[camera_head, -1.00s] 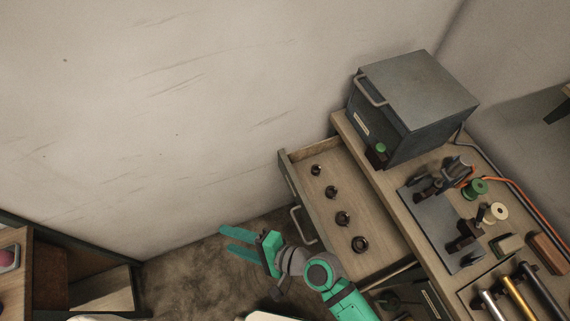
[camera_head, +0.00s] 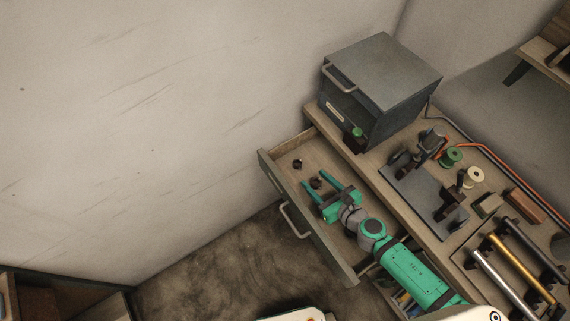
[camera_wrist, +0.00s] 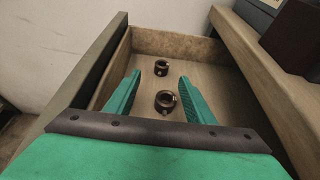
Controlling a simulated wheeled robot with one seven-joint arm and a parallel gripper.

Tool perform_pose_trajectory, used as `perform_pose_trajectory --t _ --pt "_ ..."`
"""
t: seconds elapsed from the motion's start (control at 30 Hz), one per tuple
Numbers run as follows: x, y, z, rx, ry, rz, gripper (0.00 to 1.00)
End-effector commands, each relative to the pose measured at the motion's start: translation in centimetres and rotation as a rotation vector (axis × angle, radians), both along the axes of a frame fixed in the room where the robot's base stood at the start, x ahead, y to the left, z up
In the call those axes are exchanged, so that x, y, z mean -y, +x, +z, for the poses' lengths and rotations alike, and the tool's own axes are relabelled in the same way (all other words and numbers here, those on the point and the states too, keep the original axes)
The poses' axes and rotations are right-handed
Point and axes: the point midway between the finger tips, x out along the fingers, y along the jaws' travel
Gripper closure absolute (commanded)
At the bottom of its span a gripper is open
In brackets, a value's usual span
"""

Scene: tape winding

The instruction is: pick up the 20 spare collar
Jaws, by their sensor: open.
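Dark ring collars lie in a row on the floor of the open drawer (camera_head: 336,243). In the head view one collar (camera_head: 298,164) is near the drawer's far end and another (camera_head: 315,182) is by my fingertips. My gripper (camera_head: 318,177) is open over the drawer, pointing at its far end. In the wrist view the nearer collar (camera_wrist: 166,101) shows between my two fingers, with space on both sides; the farther collar (camera_wrist: 161,67) lies just beyond the fingertips. No size marks are readable, so I cannot tell which is the 20. My arm hides the drawer's nearer part.
The drawer's walls stand close around my gripper. A grey metal box (camera_head: 385,80) stands on the bench at the back. A dark fixture plate (camera_head: 417,187), green spool (camera_head: 451,156), cream spool (camera_head: 473,177) and several rods (camera_head: 514,269) lie on the bench.

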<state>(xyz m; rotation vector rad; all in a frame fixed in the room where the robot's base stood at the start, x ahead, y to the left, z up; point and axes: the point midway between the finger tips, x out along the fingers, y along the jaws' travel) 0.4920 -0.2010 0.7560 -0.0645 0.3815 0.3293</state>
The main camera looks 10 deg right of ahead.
Motion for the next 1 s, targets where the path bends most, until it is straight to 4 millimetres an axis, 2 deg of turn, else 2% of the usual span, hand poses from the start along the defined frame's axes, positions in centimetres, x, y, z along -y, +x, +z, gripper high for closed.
perform_pose_trajectory --t 0.3,0.57,0.8,1.0 --pt "-1.2 3.5 -2.0 -0.008 -0.001 -0.002 0.51" --pt "-1.5 5.0 -2.6 -0.008 -0.002 -0.004 0.51" --pt "-2.3 8.1 -3.9 -0.007 -0.001 0.001 0.51" --pt "-2.6 9.3 -4.4 -0.008 -0.003 0.0 0.51"
